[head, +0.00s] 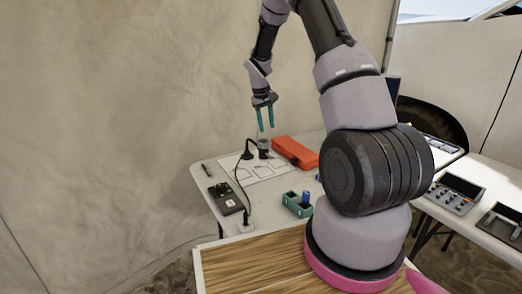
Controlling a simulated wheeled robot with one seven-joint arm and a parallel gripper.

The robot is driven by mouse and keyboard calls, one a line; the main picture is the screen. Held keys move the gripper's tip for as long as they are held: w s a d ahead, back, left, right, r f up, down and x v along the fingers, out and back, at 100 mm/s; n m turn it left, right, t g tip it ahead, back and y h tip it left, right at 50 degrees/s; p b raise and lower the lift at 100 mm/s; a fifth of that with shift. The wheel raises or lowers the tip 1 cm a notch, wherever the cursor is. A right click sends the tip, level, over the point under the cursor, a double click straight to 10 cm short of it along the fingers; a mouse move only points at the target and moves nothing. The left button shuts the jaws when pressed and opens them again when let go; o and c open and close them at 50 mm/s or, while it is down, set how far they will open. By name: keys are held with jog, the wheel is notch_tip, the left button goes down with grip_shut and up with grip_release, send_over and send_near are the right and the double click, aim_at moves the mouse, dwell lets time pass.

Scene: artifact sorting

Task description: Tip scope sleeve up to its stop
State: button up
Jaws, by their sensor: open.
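My gripper (266,128) has two teal fingers pointing down, apart and empty. It is above the far part of the white table. Just below the fingertips, a small dark scope-like device (263,149) with a grey round upper part stands on the table. A gap shows between the fingertips and this device. A black piece with a cable (247,151) is close to its left. The device is too small in the head view to tell which part is the sleeve or how it is tilted.
An orange-red case (295,152) lies right of the device. A white sheet with outlines (263,169) lies in front. A dark flat instrument (225,198) is at the left, and a teal block with a blue cylinder (298,203) is nearer. My arm hides the table's right part.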

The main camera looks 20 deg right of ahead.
aim_at(269, 155)
jog(key=shift+n, duration=0.3)
jog(key=f, duration=0.4)
jog(key=w+d+f, duration=0.1)
jog(key=f, duration=0.4)
jog(key=w+d+f, duration=0.1)
jog(key=f, duration=0.4)
grip_shut()
dwell(0.8)
